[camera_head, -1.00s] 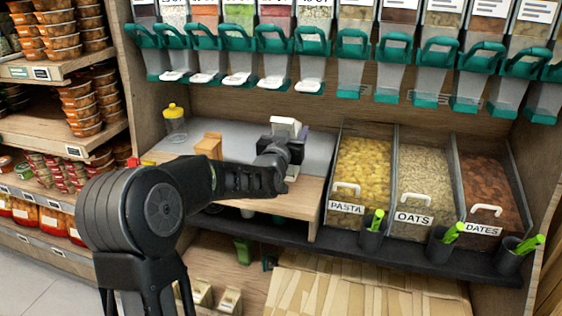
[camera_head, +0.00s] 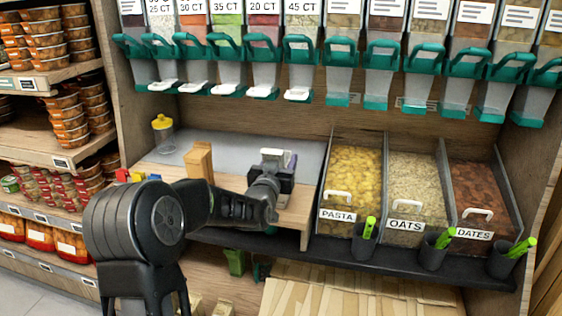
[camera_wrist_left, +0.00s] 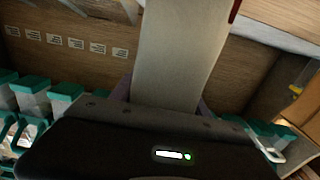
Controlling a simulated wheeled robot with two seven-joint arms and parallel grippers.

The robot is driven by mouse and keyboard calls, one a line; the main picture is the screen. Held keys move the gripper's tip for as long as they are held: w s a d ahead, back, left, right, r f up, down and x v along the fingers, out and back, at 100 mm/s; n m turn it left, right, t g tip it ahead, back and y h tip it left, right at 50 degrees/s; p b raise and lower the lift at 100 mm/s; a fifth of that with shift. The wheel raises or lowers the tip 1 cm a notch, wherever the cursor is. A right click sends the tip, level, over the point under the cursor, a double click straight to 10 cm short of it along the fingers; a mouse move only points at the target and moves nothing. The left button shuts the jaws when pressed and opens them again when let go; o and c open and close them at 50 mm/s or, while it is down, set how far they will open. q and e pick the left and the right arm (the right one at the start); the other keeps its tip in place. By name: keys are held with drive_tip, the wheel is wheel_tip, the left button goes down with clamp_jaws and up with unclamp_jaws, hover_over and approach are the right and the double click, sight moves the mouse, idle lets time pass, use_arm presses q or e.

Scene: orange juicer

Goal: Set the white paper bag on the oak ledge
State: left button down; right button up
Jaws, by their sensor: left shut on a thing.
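A white paper bag (camera_head: 273,155) shows as a small pale shape at the tip of my left gripper (camera_head: 277,172) in the head view. In the left wrist view the bag (camera_wrist_left: 182,50) is a broad grey-white strip between the fingers. My left gripper is shut on it. The oak ledge (camera_head: 289,218) is a light wood counter with a grey top at the back. The bag and gripper appear over its right part; I cannot tell whether the bag touches it. My arm hides part of the ledge front. My right gripper is not in view.
A yellow-lidded jar (camera_head: 163,138) and a wooden block (camera_head: 199,162) stand on the ledge, left of the bag. Bins of pasta (camera_head: 354,175), oats and dates stand to the right. Teal-handled dispensers (camera_head: 300,65) hang above. Stacked tubs fill shelves at left.

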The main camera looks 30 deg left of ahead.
use_arm(q)
drive_tip(key=shift+f, duration=0.1)
drive_tip(key=c, duration=0.6)
unclamp_jaws()
drive_tip(key=shift+o, duration=0.2)
drive_tip(key=v, duration=1.2)
